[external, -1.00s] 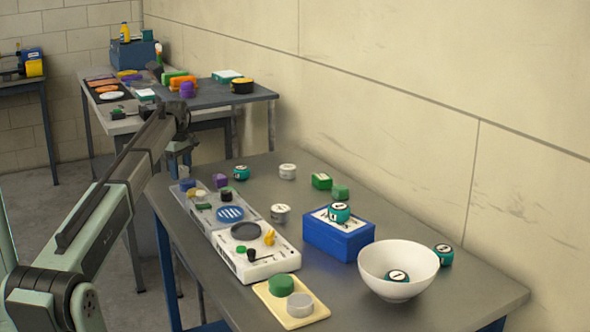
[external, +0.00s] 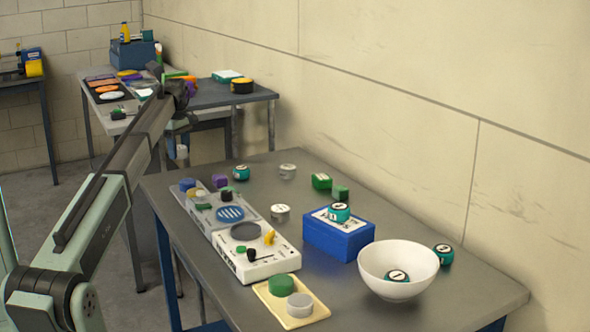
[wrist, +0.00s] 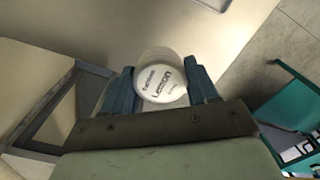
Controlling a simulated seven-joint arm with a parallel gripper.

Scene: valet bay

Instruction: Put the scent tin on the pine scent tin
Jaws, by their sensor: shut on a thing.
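My gripper (wrist: 161,85) is shut on a white scent tin (wrist: 163,84) marked "Lemon", with blue-grey fingers on both sides of it. Two white-topped tins (external: 288,171) (external: 280,212) stand on that table. Teal tins with pale labels stand at its back (external: 241,173), on a blue box (external: 340,211), in a white bowl (external: 397,276) and right of the bowl (external: 443,254). Their labels are too small to read, so I cannot tell which is pine.
The near table (external: 460,300) also holds a white device (external: 258,262), a grey tray (external: 222,198), a cream tray (external: 300,318), the white bowl (external: 375,260) and the blue box (external: 325,238). A cluttered second table (external: 258,97) stands behind.

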